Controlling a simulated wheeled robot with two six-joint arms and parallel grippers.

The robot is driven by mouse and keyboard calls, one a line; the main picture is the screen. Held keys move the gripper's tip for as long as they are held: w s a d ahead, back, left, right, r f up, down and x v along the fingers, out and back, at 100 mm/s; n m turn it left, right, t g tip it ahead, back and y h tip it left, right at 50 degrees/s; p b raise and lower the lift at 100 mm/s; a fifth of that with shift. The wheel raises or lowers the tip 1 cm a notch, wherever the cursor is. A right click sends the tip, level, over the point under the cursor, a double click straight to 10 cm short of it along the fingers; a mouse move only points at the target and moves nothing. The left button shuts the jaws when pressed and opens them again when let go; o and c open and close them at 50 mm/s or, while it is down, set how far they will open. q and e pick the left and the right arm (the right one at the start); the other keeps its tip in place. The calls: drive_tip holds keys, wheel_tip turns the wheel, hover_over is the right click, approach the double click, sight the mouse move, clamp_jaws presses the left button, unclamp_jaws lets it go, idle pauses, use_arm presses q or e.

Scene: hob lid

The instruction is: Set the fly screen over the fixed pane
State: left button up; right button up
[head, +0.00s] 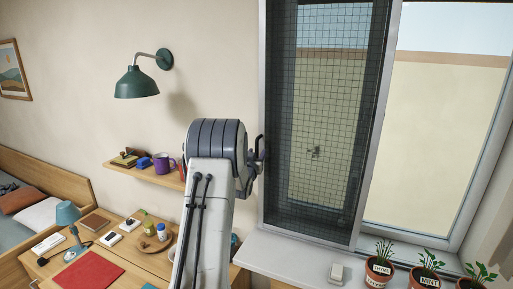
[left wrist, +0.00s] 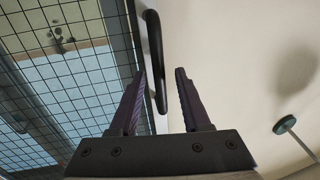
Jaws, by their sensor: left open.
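The fly screen (head: 330,110), a dark grid mesh in a frame, stands upright over the left part of the window in the head view. The right pane (head: 440,120) is uncovered by mesh. My left gripper (head: 258,150) is at the screen's left edge, partly hidden by my own arm. In the left wrist view the mesh (left wrist: 70,70) fills the left side. A dark upright handle (left wrist: 153,50) shows between the fingertips of my open left gripper (left wrist: 161,73), closer to the left finger. I cannot tell whether they touch. My right gripper is not in view.
Potted herbs (head: 378,270) stand on the sill (head: 290,255) at the right, beside a small pale box (head: 337,273). A wall lamp (head: 137,84) and a shelf (head: 150,174) are on the wall to the left. A cluttered desk (head: 135,268) is below.

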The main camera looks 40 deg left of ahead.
use_arm(q)
drive_tip(key=shift+w+a, duration=0.2)
drive_tip(key=shift+w, duration=0.25)
clamp_jaws()
idle(1.2)
